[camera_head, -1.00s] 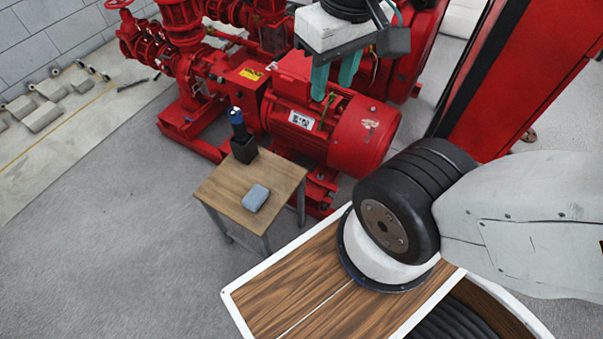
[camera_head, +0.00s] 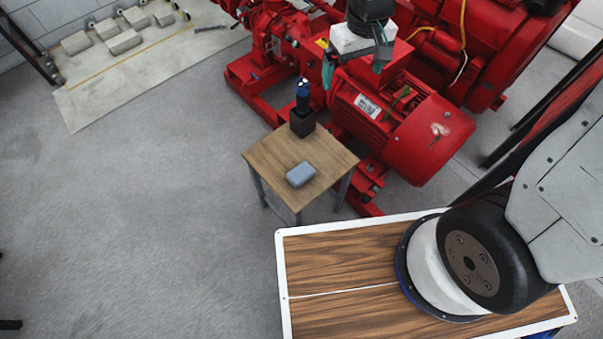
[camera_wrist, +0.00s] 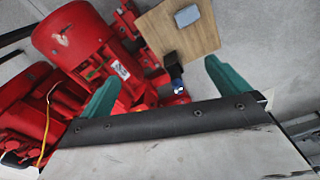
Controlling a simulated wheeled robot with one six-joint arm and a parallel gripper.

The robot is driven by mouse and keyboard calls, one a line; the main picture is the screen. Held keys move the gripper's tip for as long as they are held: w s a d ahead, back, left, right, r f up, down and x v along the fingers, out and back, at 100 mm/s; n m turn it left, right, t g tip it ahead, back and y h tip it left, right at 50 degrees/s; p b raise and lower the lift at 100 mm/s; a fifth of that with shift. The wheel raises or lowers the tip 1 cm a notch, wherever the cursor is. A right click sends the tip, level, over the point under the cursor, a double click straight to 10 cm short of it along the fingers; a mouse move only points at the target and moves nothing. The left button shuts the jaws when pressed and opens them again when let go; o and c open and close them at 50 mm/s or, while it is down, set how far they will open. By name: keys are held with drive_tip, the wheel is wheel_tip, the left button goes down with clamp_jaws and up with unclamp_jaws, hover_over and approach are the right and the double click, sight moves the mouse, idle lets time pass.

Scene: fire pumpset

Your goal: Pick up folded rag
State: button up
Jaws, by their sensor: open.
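The folded rag (camera_head: 301,174) is a small grey-blue pad lying flat on a small wooden table (camera_head: 262,160). In the wrist view the rag (camera_wrist: 187,16) shows near the top, on the table (camera_wrist: 207,38). My gripper (camera_head: 354,75) is up in front of the red pump motor, above and to the right of the table, apart from the rag. Its two green fingers (camera_wrist: 160,88) are spread wide with nothing between them in the wrist view.
A dark box holding a blue-capped item (camera_head: 302,118) stands at the table's back corner. The red motor (camera_head: 400,125) and pump frame stand close behind and right of the table. Grey floor left of the table is clear. Concrete blocks (camera_head: 122,40) lie far left.

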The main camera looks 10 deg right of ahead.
drive_tip(key=w+a+f+n, duration=0.15)
drive_tip(key=a+f, duration=0.25)
drive_tip(key=f, duration=0.5)
drive_tip(key=w+a+f+n, duration=0.15)
drive_tip(key=a+f, duration=0.25)
drive_tip(key=f, duration=0.5)
approach(301, 172)
drive_tip(key=shift+w+a+f+g, duration=0.2)
drive_tip(key=shift+w+a+g, duration=0.1)
drive_tip(key=shift+w, duration=0.25)
drive_tip(key=f, duration=0.8)
drive_tip(key=shift+s+d+f, duration=0.15)
drive_tip(key=shift+s, duration=0.2)
drive_tip(key=c, duration=0.9)
